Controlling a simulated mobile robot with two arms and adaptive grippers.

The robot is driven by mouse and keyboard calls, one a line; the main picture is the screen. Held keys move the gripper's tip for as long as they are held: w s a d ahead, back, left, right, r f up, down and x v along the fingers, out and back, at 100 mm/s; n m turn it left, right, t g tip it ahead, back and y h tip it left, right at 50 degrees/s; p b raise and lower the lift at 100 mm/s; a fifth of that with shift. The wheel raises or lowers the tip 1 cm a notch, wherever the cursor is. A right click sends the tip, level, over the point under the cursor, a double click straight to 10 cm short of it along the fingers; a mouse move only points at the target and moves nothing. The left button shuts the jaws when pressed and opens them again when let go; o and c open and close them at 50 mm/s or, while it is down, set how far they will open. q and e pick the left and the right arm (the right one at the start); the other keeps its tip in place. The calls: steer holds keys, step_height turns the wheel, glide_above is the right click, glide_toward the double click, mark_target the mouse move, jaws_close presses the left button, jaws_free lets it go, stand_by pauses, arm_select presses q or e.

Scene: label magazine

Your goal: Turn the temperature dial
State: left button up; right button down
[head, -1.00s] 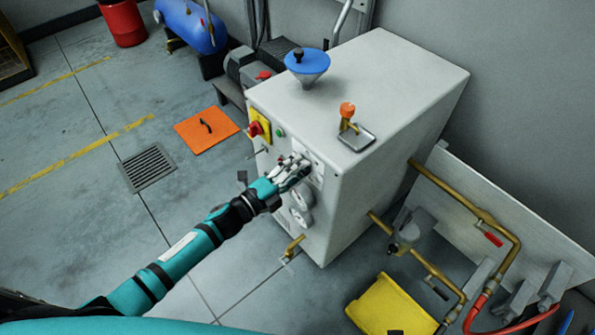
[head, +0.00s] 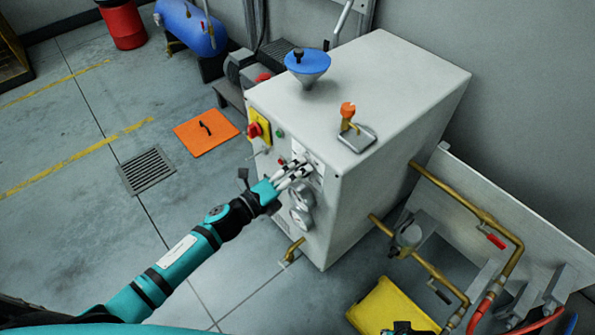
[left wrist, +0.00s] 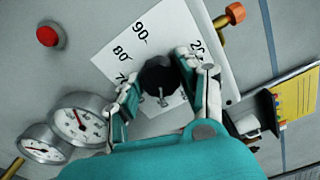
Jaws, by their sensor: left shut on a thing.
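The temperature dial is a black knob (left wrist: 158,76) on a white scale plate (left wrist: 120,45) with printed numbers such as 70, 80, 90 and 20. The plate is on the front panel of a grey cabinet (head: 385,90). My left gripper (left wrist: 158,88) is shut on the knob, with one finger on each side of it in the left wrist view. In the head view my left gripper (head: 297,172) is at the panel and hides the knob.
Two round gauges (left wrist: 80,118) sit beside the plate, with a red button (left wrist: 49,35) near them. A yellow and red switch (head: 258,129) is on the panel's upper left. A blue funnel (head: 307,64) stands on top. A yellow container (head: 390,307) is on the floor at lower right.

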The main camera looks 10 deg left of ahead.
arm_select(q)
steer(key=shift+s+f, duration=0.1)
steer(key=o, duration=1.2)
steer(key=v, duration=1.2)
